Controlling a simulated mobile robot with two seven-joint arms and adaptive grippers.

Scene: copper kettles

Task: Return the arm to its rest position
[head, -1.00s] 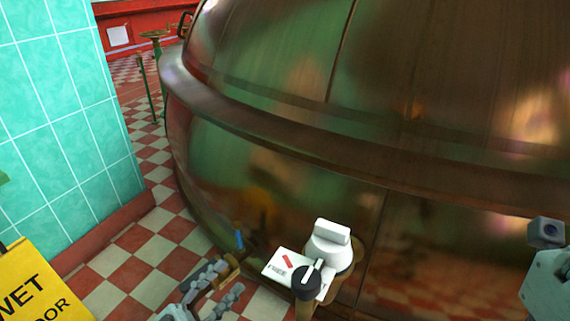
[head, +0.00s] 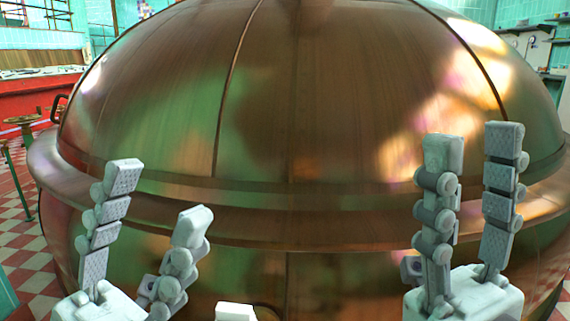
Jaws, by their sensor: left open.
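My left gripper (head: 159,190) stands at the lower left of the head view with its fingers pointing up. Its two fingers are apart with nothing between them. My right gripper (head: 474,145) stands at the lower right, fingers also upward, apart and empty. Both are in front of the copper kettle (head: 290,110), which fills most of the view. I cannot tell whether either touches it. The top of a white fixture (head: 235,312) shows at the bottom edge between the grippers; the rest of it is cut off.
The kettle's wide rim (head: 300,225) runs across behind both grippers. Red and white floor tiles (head: 30,262) show at the left, near a green stand with a brown handwheel (head: 22,119). A red counter (head: 40,97) is further back.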

